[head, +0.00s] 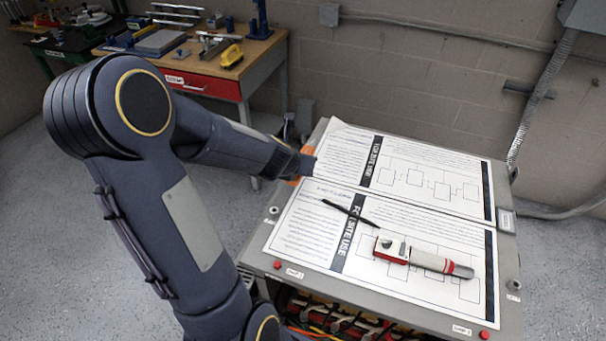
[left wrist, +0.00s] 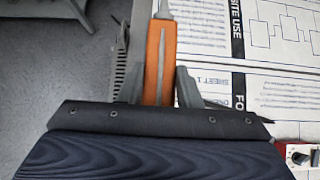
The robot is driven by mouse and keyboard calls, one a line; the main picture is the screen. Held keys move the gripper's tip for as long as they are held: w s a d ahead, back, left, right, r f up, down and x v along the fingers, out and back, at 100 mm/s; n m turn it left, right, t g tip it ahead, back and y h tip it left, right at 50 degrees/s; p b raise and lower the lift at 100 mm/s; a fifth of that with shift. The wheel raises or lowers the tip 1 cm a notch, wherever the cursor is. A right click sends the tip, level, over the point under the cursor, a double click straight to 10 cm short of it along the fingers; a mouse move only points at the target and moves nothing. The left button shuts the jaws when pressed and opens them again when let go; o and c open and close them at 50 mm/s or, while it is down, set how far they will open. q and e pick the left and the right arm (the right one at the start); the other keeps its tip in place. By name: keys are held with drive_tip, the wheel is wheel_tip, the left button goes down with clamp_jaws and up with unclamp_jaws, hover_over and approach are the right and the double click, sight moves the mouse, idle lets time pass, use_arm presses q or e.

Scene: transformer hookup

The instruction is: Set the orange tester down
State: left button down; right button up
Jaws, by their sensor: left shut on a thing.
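The orange tester (left wrist: 161,62) is between the two fingers of my left gripper (left wrist: 158,88) in the left wrist view. It points away from the wrist, with a pale narrow tip at its far end. In the head view only small orange parts of the tester (head: 308,150) show around my left gripper (head: 304,166), at the left edge of the cabinet top (head: 258,252). My gripper hides the rest. I cannot tell whether the tester touches the top. My right gripper is not in view.
Printed sheets (head: 300,222) cover most of the cabinet top. A black pen (head: 350,212) and a red and white handheld device (head: 425,258) lie on them. Wires show in the cabinet's open front (head: 335,322). A workbench with tools (head: 190,60) stands at the back left.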

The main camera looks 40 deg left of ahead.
use_arm(q)
drive_tip(key=w+a+f, duration=0.1)
drive_tip(key=w+a+f+b, duration=0.1)
drive_tip(key=f, duration=0.1)
drive_tip(key=w+a+f+b, duration=0.1)
drive_tip(key=w+f, duration=0.1)
drive_tip(key=shift+a+f, duration=0.25)
drive_tip(key=f, duration=0.1)
drive_tip(key=f+b, duration=0.2)
drive_tip(key=f, duration=0.1)
drive_tip(key=shift+w+a, duration=0.3)
drive_tip(key=shift+w, duration=0.05)
drive_tip(key=shift+s+d, duration=0.1)
drive_tip(key=c, duration=1.3)
unclamp_jaws()
drive_tip(key=shift+r, duration=0.1)
